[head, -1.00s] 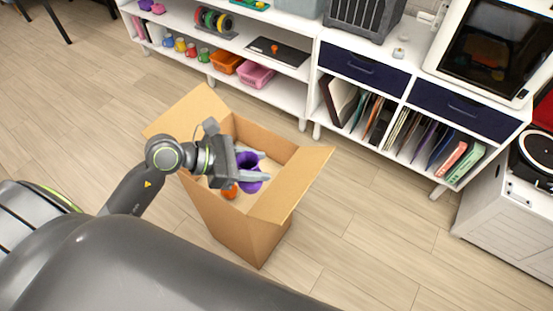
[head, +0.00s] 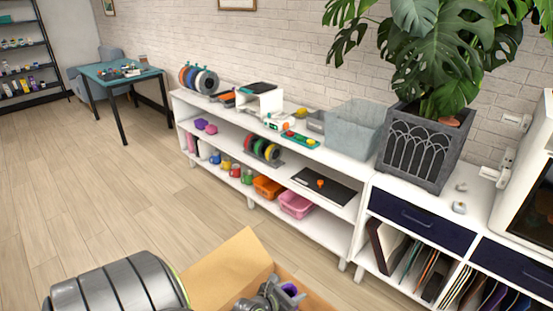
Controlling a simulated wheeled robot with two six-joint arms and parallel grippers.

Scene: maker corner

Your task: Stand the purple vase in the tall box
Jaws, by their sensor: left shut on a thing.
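The tall cardboard box (head: 232,267) stands on the floor at the bottom edge of the head view. Its raised flap and part of its opening show; the rest is cut off by the frame. My left gripper (head: 287,297) is at the box opening, shut on the purple vase (head: 290,289). Only a small purple part of the vase shows; its lower part is hidden, so I cannot tell whether it touches the box bottom. My right gripper is out of view.
A long white shelf unit (head: 327,242) stands behind the box along the brick wall, with bins, mugs and spools. A potted plant (head: 417,150) stands on top. A teal table (head: 122,72) is at the back left. The floor (head: 90,210) on the left is clear.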

